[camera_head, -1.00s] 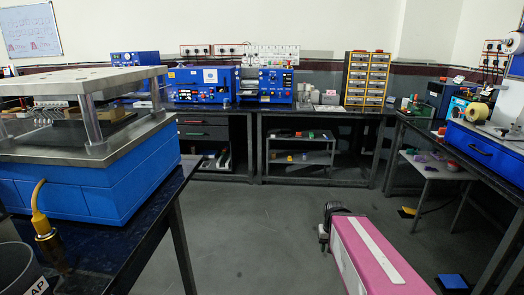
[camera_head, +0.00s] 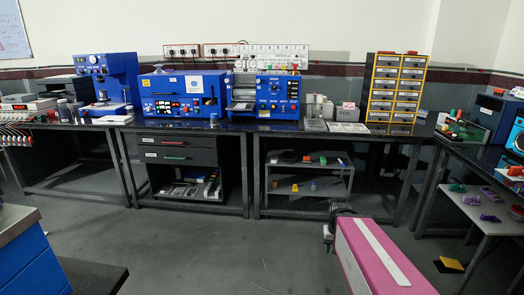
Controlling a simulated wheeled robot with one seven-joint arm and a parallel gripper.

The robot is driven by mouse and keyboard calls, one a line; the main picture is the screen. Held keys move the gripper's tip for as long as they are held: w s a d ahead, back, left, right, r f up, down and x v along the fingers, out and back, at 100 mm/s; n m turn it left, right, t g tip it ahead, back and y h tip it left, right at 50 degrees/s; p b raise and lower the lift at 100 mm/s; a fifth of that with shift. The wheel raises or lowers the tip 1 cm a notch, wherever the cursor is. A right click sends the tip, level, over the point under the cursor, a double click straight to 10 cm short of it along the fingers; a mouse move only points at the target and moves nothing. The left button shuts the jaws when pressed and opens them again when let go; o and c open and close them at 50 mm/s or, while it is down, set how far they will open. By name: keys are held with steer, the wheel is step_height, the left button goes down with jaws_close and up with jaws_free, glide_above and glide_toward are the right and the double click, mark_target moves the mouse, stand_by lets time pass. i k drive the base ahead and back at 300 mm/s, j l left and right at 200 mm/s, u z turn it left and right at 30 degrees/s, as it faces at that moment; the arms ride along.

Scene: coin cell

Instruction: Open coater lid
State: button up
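I cannot tell for sure which machine is the coater. On the back bench stand a wide blue machine (camera_head: 185,95) with a front panel and a dark window, and a blue machine with rollers (camera_head: 265,95) right of it. No raised lid shows on either. At the lower left edge, only a corner of a large blue machine with a metal top (camera_head: 30,255) shows. My gripper (camera_head: 329,237) is at the end of my pink arm, low over the floor and well short of the back bench. It is small and dark, and its fingers are not clear.
The back bench (camera_head: 235,126) runs across the room, with drawers (camera_head: 175,149) and a low shelf (camera_head: 308,170) beneath. A yellow drawer cabinet (camera_head: 395,90) stands on it. A small side table (camera_head: 480,215) is at right. A dark table corner (camera_head: 92,275) is at lower left. The middle floor is open.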

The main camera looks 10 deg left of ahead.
mark_target(199, 84)
steer(key=i+j, duration=0.2)
steer(key=i, duration=0.2)
steer(key=i+j, duration=0.25)
steer(key=i, duration=0.2)
steer(key=i+j, duration=0.2)
steer(key=i, duration=0.2)
